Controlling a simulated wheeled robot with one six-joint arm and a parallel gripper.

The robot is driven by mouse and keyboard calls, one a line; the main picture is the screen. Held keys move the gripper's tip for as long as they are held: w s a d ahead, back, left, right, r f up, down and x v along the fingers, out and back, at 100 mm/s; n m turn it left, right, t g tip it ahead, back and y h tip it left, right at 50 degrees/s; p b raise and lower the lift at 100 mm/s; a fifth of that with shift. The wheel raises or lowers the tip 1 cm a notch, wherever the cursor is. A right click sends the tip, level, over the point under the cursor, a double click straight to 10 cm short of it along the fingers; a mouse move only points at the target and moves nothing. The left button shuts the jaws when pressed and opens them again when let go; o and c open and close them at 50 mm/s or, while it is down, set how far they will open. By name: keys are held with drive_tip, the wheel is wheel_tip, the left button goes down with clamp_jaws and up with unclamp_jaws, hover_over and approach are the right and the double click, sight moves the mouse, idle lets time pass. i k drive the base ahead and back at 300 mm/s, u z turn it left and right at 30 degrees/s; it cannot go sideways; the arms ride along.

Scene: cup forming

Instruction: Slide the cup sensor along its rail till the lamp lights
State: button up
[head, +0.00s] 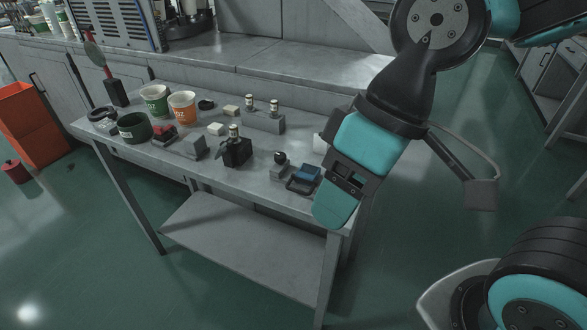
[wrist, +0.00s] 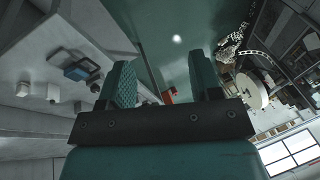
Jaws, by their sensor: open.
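My gripper (wrist: 163,78) is open in the wrist view, with its two teal fingers apart and nothing between them. In the head view my gripper (head: 338,205) hangs at the right end of the table and hides part of it. No part is clearly recognisable as the cup sensor, its rail or the lamp. Small fixtures that stand on the table include a black block with a pale-topped post (head: 237,150), a grey block with small posts (head: 265,121) and a grey piece with a black knob (head: 280,162). My gripper is apart from these.
A blue-and-black item (head: 303,178) lies near my gripper; it also shows in the wrist view (wrist: 80,68). Green (head: 155,101) and orange (head: 182,106) cups and a dark round container (head: 132,128) stand on the left of the table (head: 215,181). Its front edge strip is mostly clear.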

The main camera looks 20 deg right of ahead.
sight(307, 175)
drive_tip(key=z, duration=1.25)
drive_tip(key=k, duration=0.5)
drive_tip(key=u, duration=1.5)
